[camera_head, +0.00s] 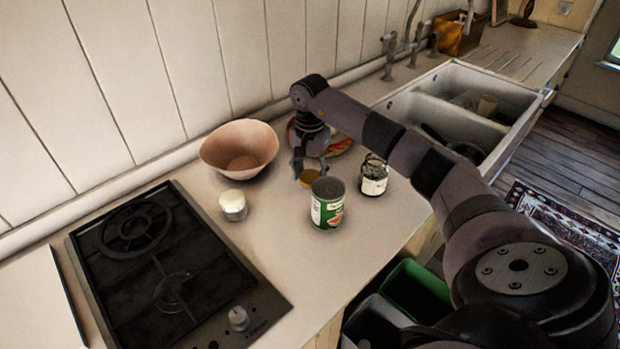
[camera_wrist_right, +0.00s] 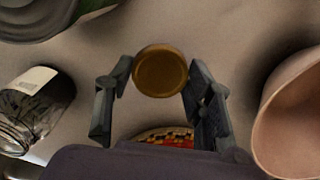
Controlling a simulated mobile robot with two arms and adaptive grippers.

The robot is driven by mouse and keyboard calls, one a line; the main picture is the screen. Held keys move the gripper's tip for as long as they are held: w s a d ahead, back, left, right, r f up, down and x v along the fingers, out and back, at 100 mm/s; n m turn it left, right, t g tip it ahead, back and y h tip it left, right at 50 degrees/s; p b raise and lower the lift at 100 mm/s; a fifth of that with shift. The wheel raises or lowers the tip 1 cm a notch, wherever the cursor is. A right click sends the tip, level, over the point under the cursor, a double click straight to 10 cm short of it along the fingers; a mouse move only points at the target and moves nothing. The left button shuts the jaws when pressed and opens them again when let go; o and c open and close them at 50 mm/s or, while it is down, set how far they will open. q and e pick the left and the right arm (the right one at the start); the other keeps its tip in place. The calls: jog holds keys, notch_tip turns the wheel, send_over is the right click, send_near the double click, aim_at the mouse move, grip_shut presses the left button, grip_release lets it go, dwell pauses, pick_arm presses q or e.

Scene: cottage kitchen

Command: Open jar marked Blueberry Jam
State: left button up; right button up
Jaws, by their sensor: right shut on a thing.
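My right gripper (camera_head: 306,176) reaches down to the counter behind the green can. Its fingers are shut on a round gold lid (camera_wrist_right: 160,70), which lies between the fingertips in the wrist view; it also shows in the head view (camera_head: 311,178). I cannot tell whether a jar body is under this lid. A glass jar with dark contents and a white label (camera_head: 374,178) stands to the right of the gripper; it shows at the left of the wrist view (camera_wrist_right: 33,108). Its label is too small to read. My left gripper is not in view.
A green-labelled can (camera_head: 327,204) stands in front of the gripper. A white-topped small jar (camera_head: 233,206) and a pink bowl (camera_head: 238,150) are to the left. A patterned plate (camera_head: 340,145) lies behind. The black hob (camera_head: 165,275) is front left, the sink (camera_head: 465,100) back right.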

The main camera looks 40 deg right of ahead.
aim_at(310, 177)
notch_tip(310, 177, down, 3)
jog(key=shift+r, duration=0.2)
jog(key=shift+f, duration=0.3)
jog(key=o, duration=1.3)
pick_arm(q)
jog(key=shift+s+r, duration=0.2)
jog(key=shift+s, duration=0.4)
